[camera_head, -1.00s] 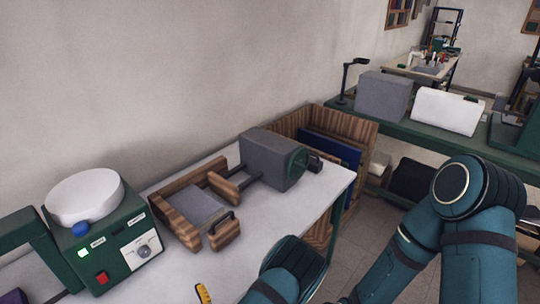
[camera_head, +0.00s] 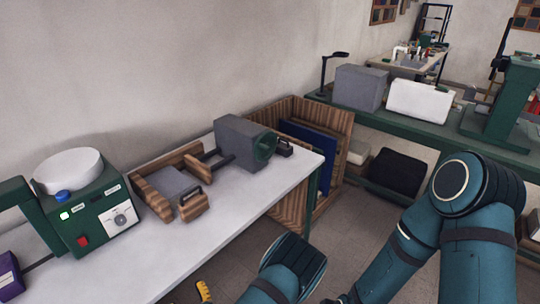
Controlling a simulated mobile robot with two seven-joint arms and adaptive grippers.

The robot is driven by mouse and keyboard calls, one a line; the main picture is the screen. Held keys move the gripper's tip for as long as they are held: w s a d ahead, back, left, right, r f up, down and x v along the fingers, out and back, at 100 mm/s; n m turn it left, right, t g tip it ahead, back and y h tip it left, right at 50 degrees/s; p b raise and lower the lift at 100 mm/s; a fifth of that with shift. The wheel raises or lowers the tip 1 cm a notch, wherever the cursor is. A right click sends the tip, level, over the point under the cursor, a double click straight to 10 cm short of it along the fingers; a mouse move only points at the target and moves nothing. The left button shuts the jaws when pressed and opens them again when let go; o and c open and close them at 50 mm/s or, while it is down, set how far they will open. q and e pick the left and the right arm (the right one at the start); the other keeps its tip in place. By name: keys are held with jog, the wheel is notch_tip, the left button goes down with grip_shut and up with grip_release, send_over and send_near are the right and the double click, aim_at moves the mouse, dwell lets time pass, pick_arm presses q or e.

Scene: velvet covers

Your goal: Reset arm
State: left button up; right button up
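My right arm (camera_head: 455,225) shows at the lower right, bent at a large teal joint. Another teal arm link of mine (camera_head: 290,265) shows at the bottom centre, in front of the white table (camera_head: 235,225). Neither gripper is in the picture, so I cannot see their fingers or anything in them.
The white table carries a green machine with a white bowl (camera_head: 70,168), a wooden holder (camera_head: 172,187) and a grey motor-like block (camera_head: 240,142). A wooden rack (camera_head: 335,125) stands past its far end. A green bench (camera_head: 400,126) runs behind at right. Floor (camera_head: 240,255) shows at the table's near side.

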pick_arm(q)
jog(key=s+a+f+n+g+h+b, duration=0.1)
jog(key=s+a+f+n+g, duration=0.2)
jog(key=s+g, duration=0.4)
jog(key=s+a+f+n+g+b, duration=0.1)
jog(key=s+f+n+g, duration=0.3)
jog(key=s+n+g, duration=0.25)
jog(key=s+d+f+n+g+h, duration=0.35)
jog(key=s+d+n+h, duration=0.2)
jog(key=s+d, duration=0.2)
jog(key=w+d+n+h+b, duration=0.2)
jog(key=d+n+h, duration=0.5)
jog(key=d+h, duration=0.3)
jog(key=w+r+n+t+h+b, duration=0.1)
jog(key=w+r+n+t, duration=0.3)
jog(key=w, duration=0.6)
jog(key=n+t, duration=0.2)
jog(key=t, duration=0.1)
jog(key=shift+a+n, duration=0.15)
jog(key=shift+n, duration=0.25)
jog(key=c, duration=0.4)
jog(key=shift+a, duration=0.1)
pick_arm(e)
jog(key=f, duration=0.5)
jog(key=shift+s+a+f, duration=0.15)
jog(key=shift+s+f, duration=0.05)
jog(key=shift+s, duration=0.15)
